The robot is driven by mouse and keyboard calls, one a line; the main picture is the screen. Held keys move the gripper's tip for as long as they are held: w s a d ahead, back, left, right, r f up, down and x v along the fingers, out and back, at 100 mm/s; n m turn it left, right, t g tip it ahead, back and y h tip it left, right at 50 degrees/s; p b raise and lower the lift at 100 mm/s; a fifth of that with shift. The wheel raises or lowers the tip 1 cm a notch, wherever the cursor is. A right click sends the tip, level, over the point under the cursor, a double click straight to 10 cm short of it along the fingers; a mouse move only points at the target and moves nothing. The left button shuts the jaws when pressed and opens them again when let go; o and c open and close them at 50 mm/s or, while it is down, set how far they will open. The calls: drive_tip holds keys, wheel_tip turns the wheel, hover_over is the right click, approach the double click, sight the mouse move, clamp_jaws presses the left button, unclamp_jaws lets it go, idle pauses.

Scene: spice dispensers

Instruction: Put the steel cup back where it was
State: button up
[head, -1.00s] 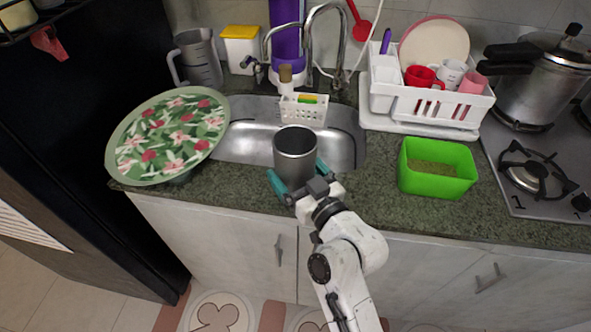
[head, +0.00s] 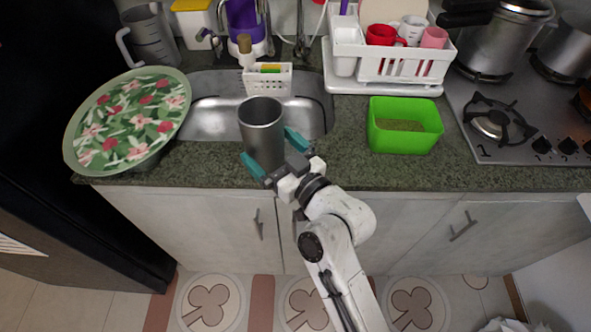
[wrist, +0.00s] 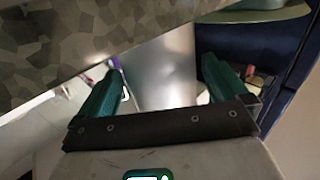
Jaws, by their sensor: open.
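The steel cup (head: 262,135) stands upright at the front strip of the counter, before the sink. My gripper (head: 274,152) is at the cup's near side, its teal fingers open and apart on either side of the lower body. In the wrist view the cup's shiny wall (wrist: 165,75) fills the gap between the two fingers (wrist: 158,88). Whether either finger touches the cup is not clear. The cup's base is partly hidden by the gripper.
A large floral dish (head: 130,120) overhangs the counter at left. The sink (head: 210,105) lies behind the cup. A green box (head: 405,140) stands right, with a white dish rack (head: 385,75) behind it. Bare granite (head: 345,165) lies between cup and green box.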

drive_tip(key=b+v, duration=0.2)
drive_tip(key=v, duration=0.7)
drive_tip(key=shift+s+d+f, duration=0.1)
drive_tip(key=shift+s+d, duration=0.05)
